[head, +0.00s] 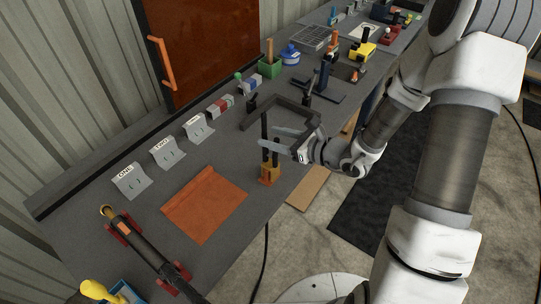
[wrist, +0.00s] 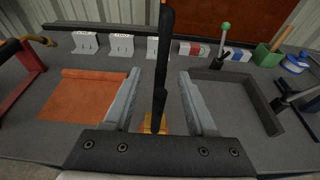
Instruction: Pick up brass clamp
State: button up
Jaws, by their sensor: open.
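The brass clamp (head: 269,172) stands near the front edge of the grey bench, with a yellow-orange base and dark upright bars. In the wrist view its brass base (wrist: 163,124) shows low between the fingers, partly hidden by a tall black bar and the gripper body. My gripper (head: 268,137) is open, with its fingers pointing over the bench at the height of the upright bars. In the wrist view the black bar rises between the two fingers of my gripper (wrist: 158,75), with a visible gap to each. No grip on it shows.
An orange cloth (head: 204,204) lies left of the clamp. Numbered grey brackets (head: 165,152) line the back. A dark square frame (head: 250,121) lies just beyond the gripper. A black tool on red supports (head: 147,252) is at near left. The bench edge is close.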

jog(key=x, duration=0.4)
jog(key=shift+w+a+f+p, duration=0.15)
jog(key=shift+w+f+p, duration=0.05)
jog(key=shift+f+p, duration=0.15)
grip_shut()
jog(key=shift+r, duration=0.1)
dwell(1.0)
